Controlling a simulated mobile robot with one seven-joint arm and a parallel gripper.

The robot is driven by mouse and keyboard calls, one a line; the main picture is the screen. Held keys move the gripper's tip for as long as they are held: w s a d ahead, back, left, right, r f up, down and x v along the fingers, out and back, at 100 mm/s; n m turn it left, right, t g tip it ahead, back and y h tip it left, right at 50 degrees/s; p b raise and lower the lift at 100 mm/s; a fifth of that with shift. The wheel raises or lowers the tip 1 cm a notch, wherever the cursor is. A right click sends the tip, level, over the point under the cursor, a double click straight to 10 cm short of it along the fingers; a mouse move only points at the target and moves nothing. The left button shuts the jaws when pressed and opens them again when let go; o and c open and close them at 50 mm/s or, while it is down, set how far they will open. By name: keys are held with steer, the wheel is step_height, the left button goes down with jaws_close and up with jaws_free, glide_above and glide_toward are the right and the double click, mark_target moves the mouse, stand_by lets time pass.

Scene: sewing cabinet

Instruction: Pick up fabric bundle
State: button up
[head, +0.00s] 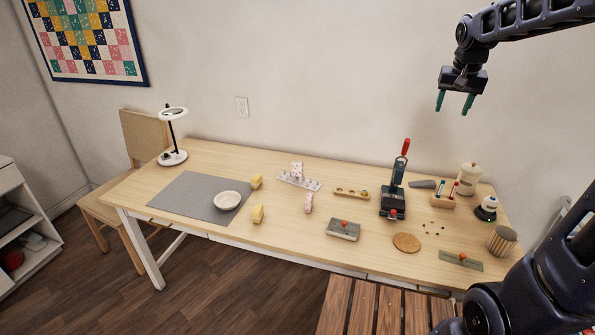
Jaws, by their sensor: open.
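Several small bundle-like pieces lie on the table: a yellow one (257,181) at the right edge of the grey mat, another yellow one (258,214) nearer the front, a pink-and-white one (309,203) on the bare wood, and a pink-and-white one (297,168) at a pegged rack (298,182). They are too small to tell which is the fabric bundle. My gripper (453,110) is open and empty, its green-tipped fingers pointing down, high above the table's back right, well away from all of them.
The wooden table (200,158) carries a grey mat (185,200) with a white bowl (228,200), and a lamp (172,140) at back left. A tall red-handled press (393,190) stands right of centre. Tools, jars and a cork disc (407,242) crowd the right.

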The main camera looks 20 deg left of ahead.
steer(key=w+a+f, duration=0.4)
steer(key=w+a, duration=0.9)
steer(key=h, duration=0.3)
glide_above(296, 167)
steer(key=s+a, duration=0.2)
steer(key=s, duration=0.1)
step_height(296, 167, down, 32)
steer(key=shift+t, duration=0.4)
steer(key=x, duration=0.5)
steer(key=shift+w+a, duration=0.15)
steer(key=shift+a, duration=0.1)
steer(key=shift+s+x, duration=0.15)
steer(key=shift+x, duration=1.15)
steer(key=shift+s+x, duration=0.15)
steer(key=shift+x, duration=1.2)
steer(key=shift+f, duration=0.1)
steer(key=c, duration=0.7)
